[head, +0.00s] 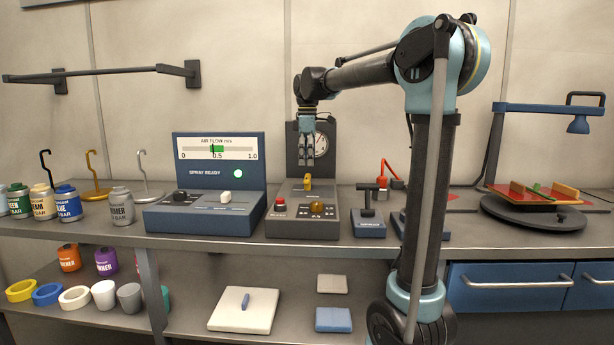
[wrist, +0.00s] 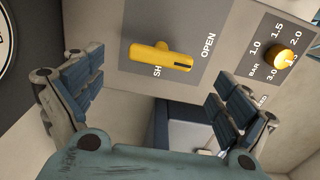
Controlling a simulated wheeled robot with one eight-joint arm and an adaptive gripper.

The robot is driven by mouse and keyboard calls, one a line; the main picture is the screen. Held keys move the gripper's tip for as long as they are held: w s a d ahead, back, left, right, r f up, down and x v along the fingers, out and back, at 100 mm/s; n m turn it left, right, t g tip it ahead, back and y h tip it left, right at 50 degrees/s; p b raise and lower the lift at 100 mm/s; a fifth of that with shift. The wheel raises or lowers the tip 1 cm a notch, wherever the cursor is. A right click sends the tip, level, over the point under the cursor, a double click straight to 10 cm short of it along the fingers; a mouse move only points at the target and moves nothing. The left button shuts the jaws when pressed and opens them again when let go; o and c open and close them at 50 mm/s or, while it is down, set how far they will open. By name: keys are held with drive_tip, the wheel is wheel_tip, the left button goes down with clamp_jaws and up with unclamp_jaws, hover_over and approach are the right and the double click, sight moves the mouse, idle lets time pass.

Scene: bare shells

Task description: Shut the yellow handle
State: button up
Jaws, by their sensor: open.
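The yellow handle (head: 307,184) is on the grey control box (head: 285,225) in the middle of the bench. In the wrist view the yellow handle (wrist: 160,57) is a short bar on a grey plate, beside the word OPEN and partly covering a word that begins SH. I cannot tell which setting it points to. My gripper (head: 306,150) hangs just above the handle, fingers down. In the wrist view my gripper (wrist: 155,95) is open, its blue-padded fingers set wide apart with nothing between them. The handle appears ahead of the fingers, apart from them.
A round gauge (head: 320,145) stands behind the handle. The box also carries a red button (head: 280,205) and a yellow knob (head: 317,206), near BAR markings in the wrist view. A blue AIR FLOW panel (head: 210,185) stands left, a small lever stand (head: 368,212) right.

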sight(307, 176)
drive_tip(key=shift+f, duration=2.5)
drive_tip(key=shift+c, duration=0.2)
drive_tip(key=c, duration=1)
